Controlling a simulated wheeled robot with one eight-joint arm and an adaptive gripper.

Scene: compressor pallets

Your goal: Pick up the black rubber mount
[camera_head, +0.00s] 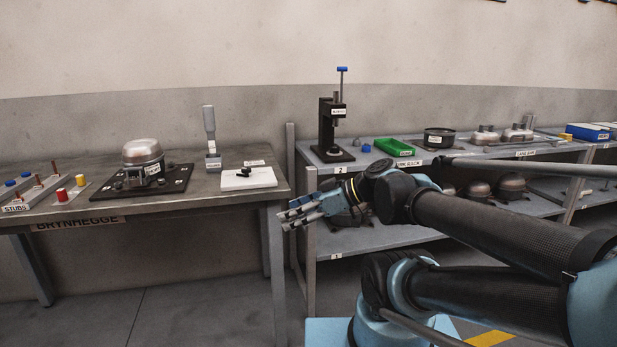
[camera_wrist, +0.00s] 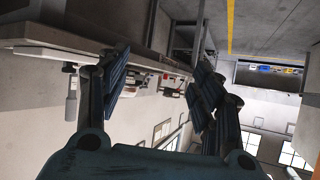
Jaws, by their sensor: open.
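A small black part (camera_head: 246,171), which looks like the black rubber mount, lies on a white pad (camera_head: 262,180) at the right end of the left table. A small label stands behind it. My gripper (camera_head: 287,212) is open and empty. In the picture it shows just in front of the table's right edge, lower and to the right of the pad, apart from the black part.
The left table (camera_head: 210,190) also bears a domed compressor (camera_head: 142,153) on a black plate, a grey upright tool (camera_head: 209,133) and a studs tray (camera_head: 38,192). On the right, a shelf (camera_head: 350,238) holds a press (camera_head: 332,128), a green box (camera_head: 394,147) and more domes.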

